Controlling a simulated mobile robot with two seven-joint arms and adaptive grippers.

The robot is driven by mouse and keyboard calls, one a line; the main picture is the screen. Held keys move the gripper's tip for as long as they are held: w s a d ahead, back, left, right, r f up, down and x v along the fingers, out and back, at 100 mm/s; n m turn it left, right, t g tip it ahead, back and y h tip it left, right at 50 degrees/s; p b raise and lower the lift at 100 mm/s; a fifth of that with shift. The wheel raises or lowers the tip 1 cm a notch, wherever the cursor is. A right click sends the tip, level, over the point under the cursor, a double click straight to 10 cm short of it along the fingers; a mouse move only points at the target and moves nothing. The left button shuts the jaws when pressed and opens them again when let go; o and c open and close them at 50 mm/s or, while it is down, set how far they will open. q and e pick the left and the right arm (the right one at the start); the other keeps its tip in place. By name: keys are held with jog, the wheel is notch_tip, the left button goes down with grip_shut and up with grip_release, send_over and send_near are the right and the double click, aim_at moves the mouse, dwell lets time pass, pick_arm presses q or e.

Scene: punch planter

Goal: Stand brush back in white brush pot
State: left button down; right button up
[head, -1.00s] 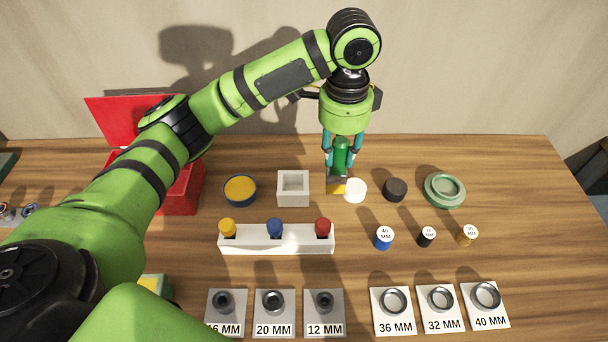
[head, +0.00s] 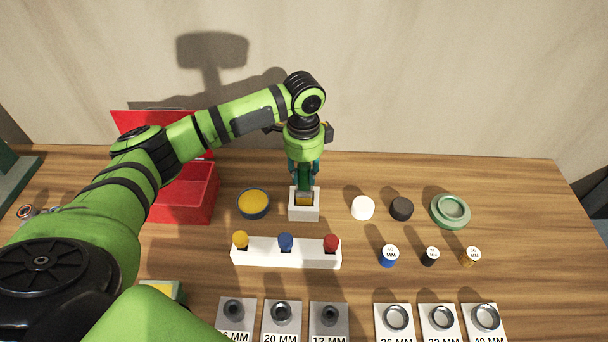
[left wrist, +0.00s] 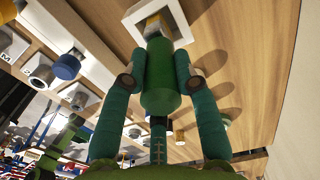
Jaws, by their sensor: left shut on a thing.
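The brush has a green handle (left wrist: 160,78) and a yellow bristle end (head: 303,200). My left gripper (head: 303,182) is shut on the handle and holds the brush about upright, bristles down. In the left wrist view its two teal fingers (left wrist: 160,82) press on both sides of the handle. The square white brush pot (head: 304,214) stands on the table directly below. The bristle end lines up with the pot's opening, also seen in the left wrist view (left wrist: 181,22). How deep it sits is hard to tell. My right gripper is not in view.
A yellow-filled bowl (head: 253,203) is left of the pot, and a red box (head: 187,195) farther left. A white rack (head: 286,259) with coloured plugs stands in front. White (head: 363,208) and black (head: 402,209) round pieces and a green dish (head: 450,211) are to the right.

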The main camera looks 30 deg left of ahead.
pick_arm(q)
notch_tip(320, 180, down, 2)
jog(key=shift+f+p, duration=0.1)
jog(key=shift+p, duration=0.2)
jog(key=shift+f, duration=0.1)
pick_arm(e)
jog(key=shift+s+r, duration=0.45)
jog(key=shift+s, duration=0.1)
pick_arm(q)
jog(key=c, duration=1)
grip_release()
jog(key=shift+f, duration=0.15)
jog(key=shift+o, duration=0.2)
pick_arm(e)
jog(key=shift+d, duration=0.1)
pick_arm(q)
notch_tip(320, 180, up, 11)
jog(key=b, duration=0.3)
jog(key=shift+b, duration=0.3)
jog(key=shift+r, duration=0.7)
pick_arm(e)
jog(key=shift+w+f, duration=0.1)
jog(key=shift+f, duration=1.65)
